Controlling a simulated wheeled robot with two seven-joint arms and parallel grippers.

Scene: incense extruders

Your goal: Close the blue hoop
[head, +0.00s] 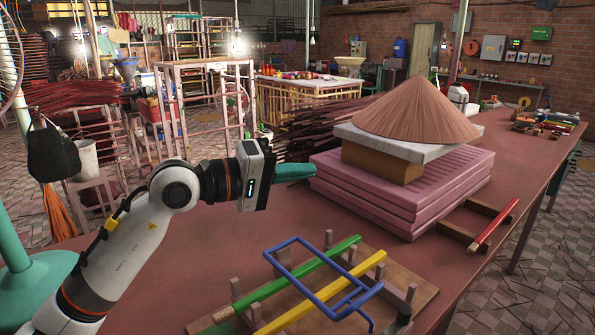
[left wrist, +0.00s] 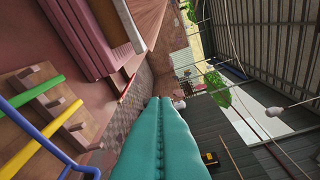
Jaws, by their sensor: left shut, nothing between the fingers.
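The blue hoop (head: 308,276) is a bent blue bar frame in the front middle of the head view. It lies across a green bar (head: 305,270) and a yellow bar (head: 335,287) over a wooden pegged board (head: 405,283). Part of the hoop shows at the lower left of the left wrist view (left wrist: 38,137). My left gripper (head: 312,170) is shut and empty, with teal fingers. It is above the table, behind the hoop, with its tips by the pink stack. In the left wrist view the fingers (left wrist: 160,105) lie together. My right gripper is not in view.
A stack of pink slabs (head: 370,200) bears a box, a grey slab (head: 440,148) and a cone of brown sticks (head: 420,108). A red bar (head: 493,226) lies on wooden pieces at the right. Bare table (head: 215,245) lies left of the board.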

